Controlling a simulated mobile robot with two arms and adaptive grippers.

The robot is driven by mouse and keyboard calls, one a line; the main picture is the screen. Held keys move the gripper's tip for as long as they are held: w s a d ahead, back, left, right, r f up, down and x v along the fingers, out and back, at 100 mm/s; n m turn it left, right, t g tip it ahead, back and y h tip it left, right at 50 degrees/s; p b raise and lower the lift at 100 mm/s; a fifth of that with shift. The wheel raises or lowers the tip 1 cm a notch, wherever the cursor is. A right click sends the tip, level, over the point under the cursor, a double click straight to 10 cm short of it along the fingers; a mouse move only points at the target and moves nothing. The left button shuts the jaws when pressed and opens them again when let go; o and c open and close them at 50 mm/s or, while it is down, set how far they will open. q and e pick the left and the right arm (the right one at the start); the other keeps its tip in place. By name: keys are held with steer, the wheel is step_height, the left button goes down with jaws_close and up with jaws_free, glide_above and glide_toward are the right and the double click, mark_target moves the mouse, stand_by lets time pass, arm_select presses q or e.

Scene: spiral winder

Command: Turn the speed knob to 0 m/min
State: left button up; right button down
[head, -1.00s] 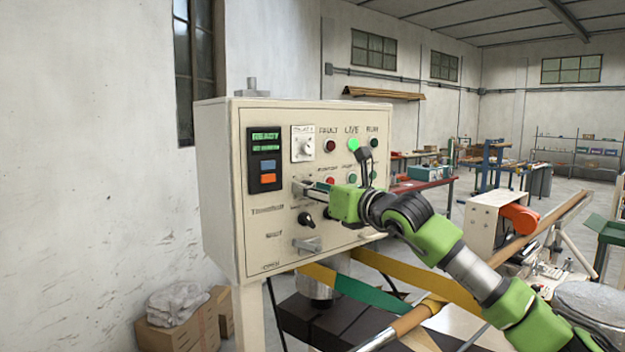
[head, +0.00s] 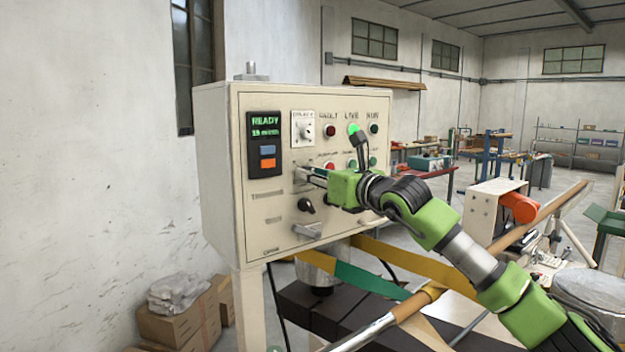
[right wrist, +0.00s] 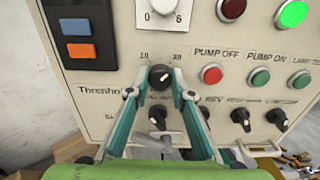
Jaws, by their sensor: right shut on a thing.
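The cream control panel (head: 265,215) fills the middle of the head view. A black knob (right wrist: 160,77) with a pale pointer mark sits between my right gripper's fingertips in the right wrist view, with scale numbers above it on both sides. My right gripper (right wrist: 161,75) is shut on this knob. In the head view the right gripper (head: 303,176) reaches the panel from the right, and its fingers hide the knob. The display (head: 265,127) glows green and reads READY, with a smaller line below that is hard to read. My left gripper is not in view.
A selector dial (head: 306,130) and lit green lamp (head: 353,128) are above the gripper. Another black knob (head: 306,206) and a handle (head: 307,231) are below it. Several more knobs are at lower right of the wrist view. Yellow and green bands (head: 370,284) run below.

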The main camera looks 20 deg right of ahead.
steer(key=n+b, duration=0.3)
steer(key=n, duration=3.1)
steer(key=shift+n, duration=0.3)
steer(key=shift+f+n, duration=0.15)
steer(key=shift+n, duration=0.15)
steer(key=c, duration=1.8)
jaws_free()
